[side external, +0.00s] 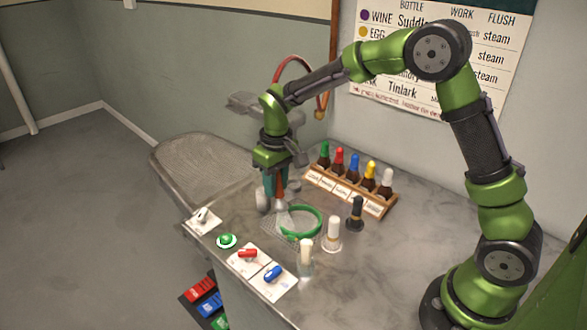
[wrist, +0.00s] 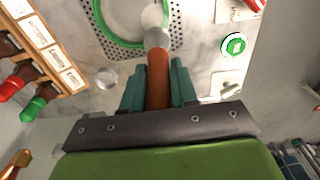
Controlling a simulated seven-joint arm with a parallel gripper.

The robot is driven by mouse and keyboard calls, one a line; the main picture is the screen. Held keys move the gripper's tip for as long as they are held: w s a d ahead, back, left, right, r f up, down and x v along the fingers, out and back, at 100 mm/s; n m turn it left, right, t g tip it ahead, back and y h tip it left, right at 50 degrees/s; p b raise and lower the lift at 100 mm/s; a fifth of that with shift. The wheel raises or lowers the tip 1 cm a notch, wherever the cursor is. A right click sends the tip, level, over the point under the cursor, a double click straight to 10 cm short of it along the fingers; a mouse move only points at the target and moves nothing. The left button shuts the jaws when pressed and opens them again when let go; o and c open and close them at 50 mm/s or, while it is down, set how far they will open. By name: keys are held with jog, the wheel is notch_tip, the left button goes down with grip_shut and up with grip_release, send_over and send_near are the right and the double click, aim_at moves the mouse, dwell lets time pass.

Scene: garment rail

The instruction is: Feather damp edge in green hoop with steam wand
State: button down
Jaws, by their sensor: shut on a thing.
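My gripper (side external: 273,188) is shut on the steam wand. In the wrist view the wand's brown handle (wrist: 158,80) sits between the teal fingers of my gripper (wrist: 158,88), with a grey collar and pale rounded head (wrist: 154,17) pointing away. The green hoop (side external: 318,212) lies on a perforated plate on the counter, with pale cloth inside. It also shows at the top of the wrist view (wrist: 98,24), partly cut off. The wand head overlaps the hoop's near edge there; I cannot tell whether it touches. No damp edge can be made out.
A wooden rack (side external: 345,192) of several colour-capped bottles stands behind the hoop. A green button (side external: 227,240) and red and blue items on cards lie in front.

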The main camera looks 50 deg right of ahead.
jog(key=shift+s+a, duration=0.35)
jog(key=shift+s, duration=1.4)
jog(key=shift+d, duration=0.1)
jog(key=shift+s+d, duration=0.7)
jog(key=shift+d, duration=0.3)
jog(key=shift+s+d, duration=0.7)
jog(key=shift+d, duration=0.25)
notch_tip(320, 180, up, 7)
